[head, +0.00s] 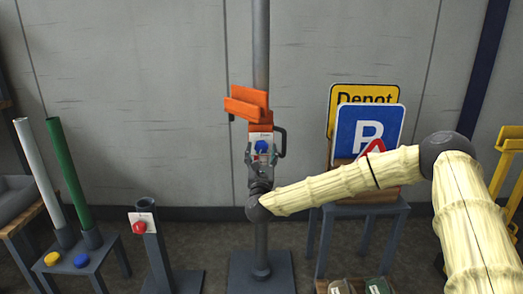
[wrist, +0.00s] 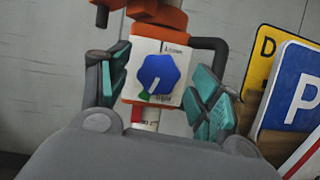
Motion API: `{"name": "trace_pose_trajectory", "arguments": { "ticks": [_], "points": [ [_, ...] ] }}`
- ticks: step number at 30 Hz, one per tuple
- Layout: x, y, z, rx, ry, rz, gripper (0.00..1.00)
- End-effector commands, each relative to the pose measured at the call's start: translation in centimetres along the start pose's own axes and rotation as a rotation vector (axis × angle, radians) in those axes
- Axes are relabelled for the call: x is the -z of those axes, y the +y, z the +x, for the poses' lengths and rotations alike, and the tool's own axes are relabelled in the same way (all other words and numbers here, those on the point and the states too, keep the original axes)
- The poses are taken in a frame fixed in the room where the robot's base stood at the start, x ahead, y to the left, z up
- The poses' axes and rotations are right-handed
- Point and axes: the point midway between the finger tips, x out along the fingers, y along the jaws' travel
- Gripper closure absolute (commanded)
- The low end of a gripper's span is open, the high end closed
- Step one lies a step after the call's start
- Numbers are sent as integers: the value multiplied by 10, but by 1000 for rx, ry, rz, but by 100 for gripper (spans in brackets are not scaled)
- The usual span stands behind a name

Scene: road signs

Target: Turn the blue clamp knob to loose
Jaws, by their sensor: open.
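The blue clamp knob (head: 262,146) sits on a white label plate on the orange clamp, on a grey upright pole. In the wrist view the lobed knob (wrist: 158,74) faces me, and its white pointer line slants down and left. A small green mark shows at the plate's lower left. Small print stands at the plate's upper right and bottom, too small to read surely. My gripper (head: 262,157) is in front of the clamp with its fingers apart. In the wrist view its teal finger pads (wrist: 208,100) stand left and right of the knob, with gaps; I see no contact.
An orange bracket (head: 246,104) sits above the knob. A dark handle (wrist: 222,50) curves at the clamp's right. The Depot (head: 345,95) and blue P (head: 350,128) signs stand right, behind my arm. A short post with a red knob (head: 139,227) stands left.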

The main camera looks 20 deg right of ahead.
Motion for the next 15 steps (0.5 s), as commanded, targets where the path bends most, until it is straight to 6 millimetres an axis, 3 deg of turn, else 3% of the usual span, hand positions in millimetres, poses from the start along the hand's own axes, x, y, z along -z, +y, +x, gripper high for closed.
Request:
{"name": "trace_pose_trajectory", "arguments": {
  "ticks": [6,15],
  "points": [
    [1,1,20,-2,0,0,36],
    [0,0,26,-1,1,0,36]
  ]
}}
